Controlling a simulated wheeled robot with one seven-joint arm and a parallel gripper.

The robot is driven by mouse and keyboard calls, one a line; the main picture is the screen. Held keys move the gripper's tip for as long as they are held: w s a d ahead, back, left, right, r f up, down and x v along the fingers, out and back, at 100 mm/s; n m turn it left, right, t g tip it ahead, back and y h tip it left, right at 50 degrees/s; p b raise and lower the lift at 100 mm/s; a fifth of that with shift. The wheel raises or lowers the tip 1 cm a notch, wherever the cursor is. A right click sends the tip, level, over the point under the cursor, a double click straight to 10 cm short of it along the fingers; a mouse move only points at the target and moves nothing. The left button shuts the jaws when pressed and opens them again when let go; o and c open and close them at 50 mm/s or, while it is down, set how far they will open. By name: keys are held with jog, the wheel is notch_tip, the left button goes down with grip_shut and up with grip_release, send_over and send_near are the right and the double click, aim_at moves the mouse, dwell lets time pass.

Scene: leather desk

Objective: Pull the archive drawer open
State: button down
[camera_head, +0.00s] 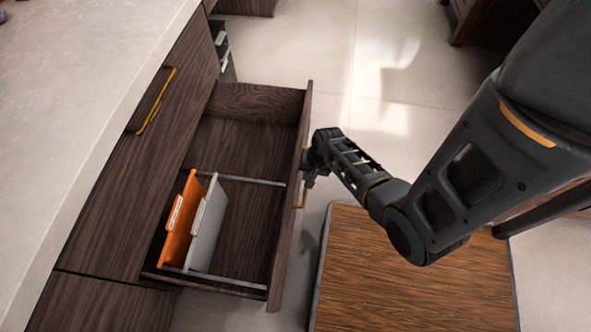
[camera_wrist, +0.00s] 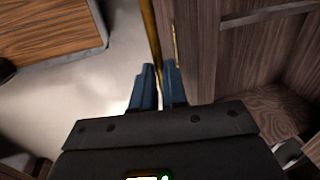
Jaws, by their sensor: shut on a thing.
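The archive drawer (camera_head: 240,133) is pulled well out of the dark wood cabinet in the head view. An orange folder (camera_head: 181,218) and a white folder (camera_head: 207,227) hang on its rails near the front-left end. My gripper (camera_head: 308,172) is at the outer side of the drawer front. It is shut on the yellow drawer handle (camera_head: 303,195). In the wrist view the blue fingers (camera_wrist: 158,88) sit on either side of the handle bar (camera_wrist: 150,35), beside the drawer front (camera_wrist: 195,50). The fingers hide part of the handle.
Another yellow handle (camera_head: 155,100) is on the closed cabinet front (camera_head: 130,165), under the pale countertop (camera_head: 85,90). A wood-topped piece with a dark rim (camera_head: 415,285) stands right of the drawer, with a narrow gap of floor between. Tiled floor (camera_head: 320,50) is clear beyond the drawer.

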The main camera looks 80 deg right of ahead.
jog(key=s, duration=0.9)
jog(key=shift+s+d+p, duration=0.15)
jog(key=shift+s+p, duration=0.05)
jog(key=shift+p, duration=0.25)
jog(key=c, duration=1.2)
grip_release()
jog(key=shift+o, duration=0.2)
notch_tip(320, 180, up, 8)
jog(key=s+p, duration=0.1)
jog(key=p, duration=0.1)
jog(key=shift+s+f, duration=0.2)
